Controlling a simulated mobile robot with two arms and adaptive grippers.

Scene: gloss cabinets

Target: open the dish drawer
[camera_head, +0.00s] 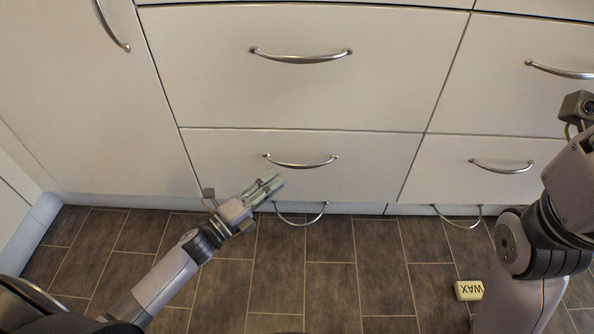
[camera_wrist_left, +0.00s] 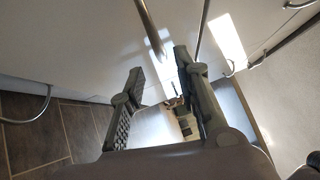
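No label marks the dish drawer. A wide lower white drawer front (camera_head: 220,150) has a curved metal handle (camera_head: 300,164), and it looks closed. My left gripper (camera_head: 274,182) is just below and left of this handle in the head view, pointing toward the front. In the left wrist view the left gripper (camera_wrist_left: 159,64) is open, its two fingers apart. A metal handle bar (camera_wrist_left: 150,28) shows just beyond the gap between the fingertips; I cannot tell whether they touch it. My right gripper is outside the head view; only its arm shows at the right.
A wider drawer above has its own handle (camera_head: 300,57). More drawers stand at right, with handles (camera_head: 502,168) and (camera_head: 558,71). Low handles (camera_head: 300,218) and (camera_head: 458,220) sit near the floor.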

